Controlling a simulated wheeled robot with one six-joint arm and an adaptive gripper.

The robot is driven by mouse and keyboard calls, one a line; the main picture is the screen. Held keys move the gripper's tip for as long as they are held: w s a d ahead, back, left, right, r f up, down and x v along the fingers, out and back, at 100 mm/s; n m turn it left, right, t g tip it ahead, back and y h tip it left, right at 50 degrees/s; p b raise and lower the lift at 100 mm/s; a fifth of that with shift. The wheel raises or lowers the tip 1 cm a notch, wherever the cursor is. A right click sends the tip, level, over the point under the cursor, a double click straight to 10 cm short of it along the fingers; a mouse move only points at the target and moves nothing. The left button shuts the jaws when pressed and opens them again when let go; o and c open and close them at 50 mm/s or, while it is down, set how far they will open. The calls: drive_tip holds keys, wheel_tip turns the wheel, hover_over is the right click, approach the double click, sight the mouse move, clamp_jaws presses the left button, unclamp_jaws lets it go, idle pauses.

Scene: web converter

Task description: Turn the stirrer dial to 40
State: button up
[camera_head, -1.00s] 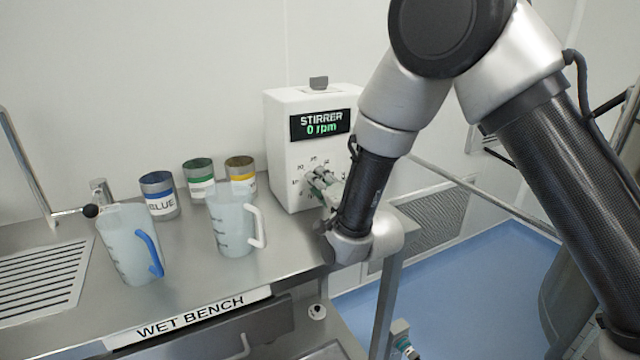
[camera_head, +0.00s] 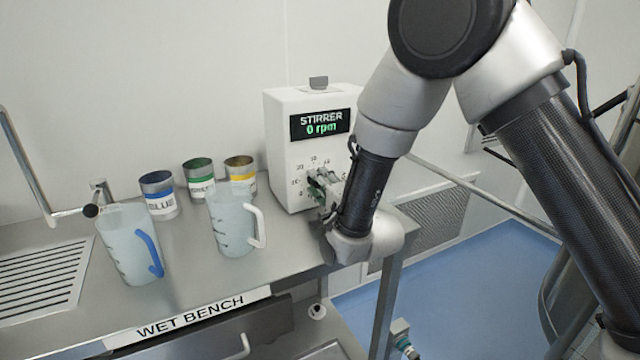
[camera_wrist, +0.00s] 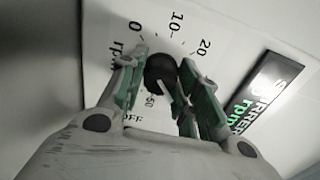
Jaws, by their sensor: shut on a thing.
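The stirrer (camera_head: 285,140) is a white box at the back of the bench, and its green display (camera_head: 320,124) reads 0 rpm. Its black round dial (camera_wrist: 160,70) shows in the wrist view, ringed by printed numbers such as 0, 10 and 20. A pale mark shows near the dial's lower edge; I cannot tell exactly which number it points at. My gripper (camera_wrist: 163,88) is shut on the dial, one green-padded finger on each side. In the head view my gripper (camera_head: 322,187) is at the stirrer's front face and hides the dial.
Two translucent jugs, one with a blue handle (camera_head: 130,245) and one with a white handle (camera_head: 232,225), stand left of the stirrer. Blue (camera_head: 158,195), green (camera_head: 199,178) and yellow (camera_head: 241,174) labelled cans stand behind. The bench's right edge is close under my wrist.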

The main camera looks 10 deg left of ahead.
drive_tip(key=shift+f, duration=0.1)
drive_tip(key=o, duration=1)
drive_tip(key=shift+d, duration=0.1)
drive_tip(key=v, duration=1.2)
